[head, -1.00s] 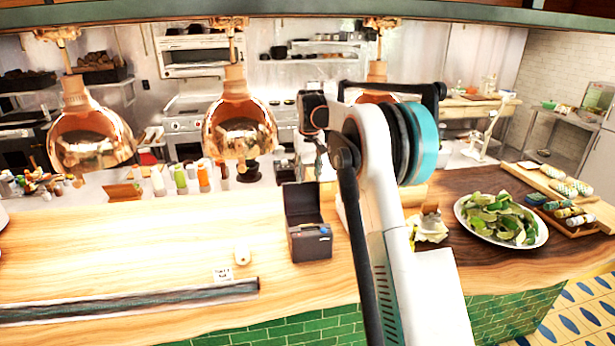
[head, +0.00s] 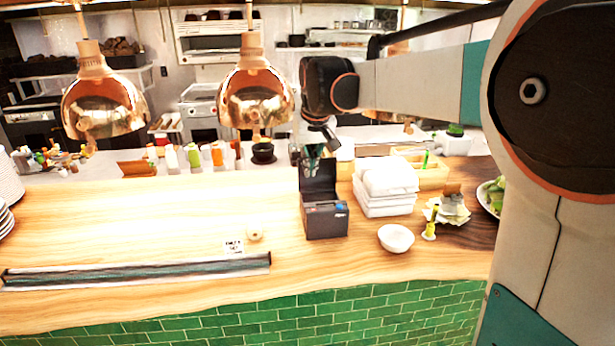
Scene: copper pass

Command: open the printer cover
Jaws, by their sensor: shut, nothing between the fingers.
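The printer (head: 326,220) is a small dark box on the wooden counter, right of centre in the head view. Its cover (head: 318,178) stands up, roughly upright, at the back of the box, so the printer is open. My gripper (head: 316,156) is shut and empty, pointing down at the top of the raised cover. It is small and dark against the cover, so I cannot tell whether they touch.
White stacked containers (head: 386,188) stand close to the printer's right, with a white bowl (head: 396,238) in front of them. Copper lamps (head: 256,98) hang to the left. A long dark strip (head: 135,270) lies along the counter's front. The counter left of the printer is mostly clear.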

